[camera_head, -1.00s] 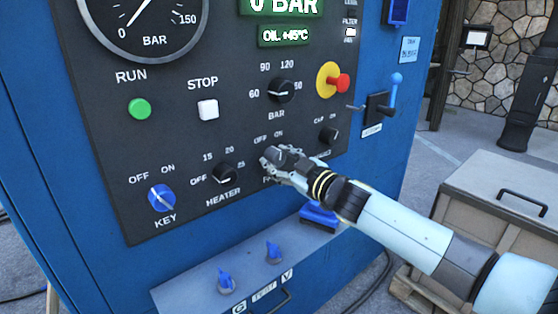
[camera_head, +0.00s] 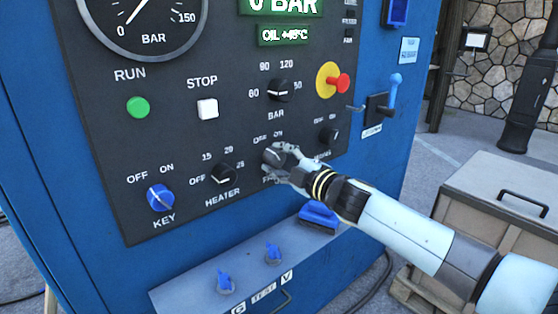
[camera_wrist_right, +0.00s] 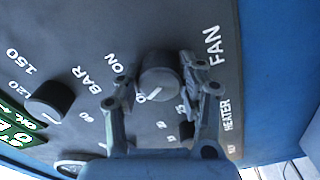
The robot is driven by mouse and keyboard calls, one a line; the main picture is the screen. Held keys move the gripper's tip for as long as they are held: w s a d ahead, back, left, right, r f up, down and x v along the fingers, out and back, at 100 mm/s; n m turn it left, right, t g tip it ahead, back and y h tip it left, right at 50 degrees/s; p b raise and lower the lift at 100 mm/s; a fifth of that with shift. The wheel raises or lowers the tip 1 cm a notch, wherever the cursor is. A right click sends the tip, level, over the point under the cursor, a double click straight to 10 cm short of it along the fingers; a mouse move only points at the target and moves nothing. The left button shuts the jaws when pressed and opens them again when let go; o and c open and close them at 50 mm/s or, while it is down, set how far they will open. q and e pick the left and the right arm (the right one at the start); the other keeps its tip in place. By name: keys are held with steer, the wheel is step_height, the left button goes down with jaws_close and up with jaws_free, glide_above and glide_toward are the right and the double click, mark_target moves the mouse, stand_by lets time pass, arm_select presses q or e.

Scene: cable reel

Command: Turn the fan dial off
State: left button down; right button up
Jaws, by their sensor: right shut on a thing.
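The fan dial is a round black knob with a white pointer line. In the right wrist view the fan dial (camera_wrist_right: 158,76) sits between the two fingers of my right gripper (camera_wrist_right: 160,84), beside the word FAN. Its line slants to the lower left, toward partly hidden letters; ON is at the upper left. In the head view my right gripper (camera_head: 279,163) is shut on the fan dial (camera_head: 272,154), and the fingers partly cover it and its label. My left gripper is not in view.
The heater dial (camera_head: 224,174) is left of the fan dial, the bar dial (camera_head: 280,90) above, and another small dial (camera_head: 329,135) to the right. A blue key switch (camera_head: 160,198) is at lower left. A red emergency knob (camera_head: 338,83) and a blue lever (camera_head: 394,92) stand at right.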

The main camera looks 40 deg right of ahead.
stand_by(0.4)
steer(key=o, duration=1.1)
steer(key=shift+o, duration=0.2)
steer(key=shift+s, duration=0.1)
steer(key=s, duration=1.1)
steer(key=shift+s+d, duration=0.4)
steer(key=shift+d, duration=0.05)
